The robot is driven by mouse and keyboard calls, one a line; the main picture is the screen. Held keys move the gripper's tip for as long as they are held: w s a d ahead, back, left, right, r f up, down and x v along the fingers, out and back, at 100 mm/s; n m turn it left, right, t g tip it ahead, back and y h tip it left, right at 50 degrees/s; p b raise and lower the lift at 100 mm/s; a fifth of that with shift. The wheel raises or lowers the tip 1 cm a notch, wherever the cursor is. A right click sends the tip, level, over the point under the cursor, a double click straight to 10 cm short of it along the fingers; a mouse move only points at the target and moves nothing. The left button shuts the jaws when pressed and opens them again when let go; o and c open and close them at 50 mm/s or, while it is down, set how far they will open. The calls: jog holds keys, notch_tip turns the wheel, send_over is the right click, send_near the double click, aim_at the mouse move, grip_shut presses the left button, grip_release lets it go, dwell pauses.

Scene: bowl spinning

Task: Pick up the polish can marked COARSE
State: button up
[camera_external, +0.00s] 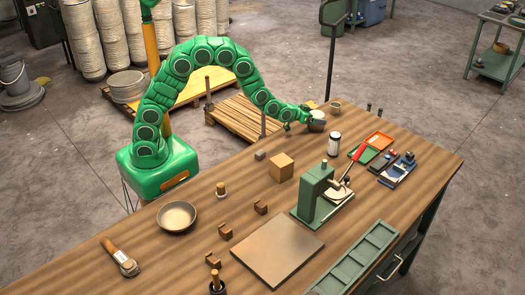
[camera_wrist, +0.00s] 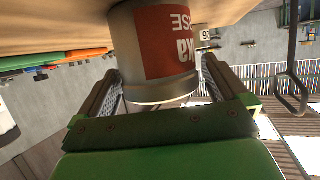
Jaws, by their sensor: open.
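A pale can with a red label (camera_wrist: 172,40) fills the top middle of the wrist view. Its label is upside down there and partly cut off; the letters "SE" show at the end of a word. The can (camera_external: 317,122) stands near the far edge of the workbench in the external view. My gripper (camera_wrist: 160,68) is open, with one finger on each side of the can's lower-pictured end. It is low beside the can in the external view (camera_external: 308,117). Whether the fingers touch the can is unclear.
On the workbench (camera_external: 190,250), a white can with dark ends (camera_external: 334,144) stands close by, nearer the camera. A small pot (camera_external: 335,106) is behind my gripper. A wooden block (camera_external: 281,167) and a green press (camera_external: 315,193) stand in front. Green and orange trays (camera_external: 379,141) lie to the right.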

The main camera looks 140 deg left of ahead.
jog(key=shift+w+a+f, duration=0.1)
jog(key=shift+a+f, duration=0.05)
jog(key=shift+a, duration=0.15)
jog(key=c, duration=1)
jog(key=shift+r, duration=0.45)
notch_tip(320, 180, up, 2)
jog(key=shift+r, duration=0.2)
jog(key=shift+s+d+r, duration=1.2)
jog(key=shift+d+r, duration=0.45)
jog(key=shift+d, duration=0.35)
jog(key=shift+s+d+r, duration=1.25)
jog(key=shift+d+r, duration=0.4)
jog(key=shift+d, duration=0.3)
jog(key=shift+s+d+r, duration=1.2)
jog(key=shift+d+r, duration=0.45)
jog(key=shift+d, duration=0.35)
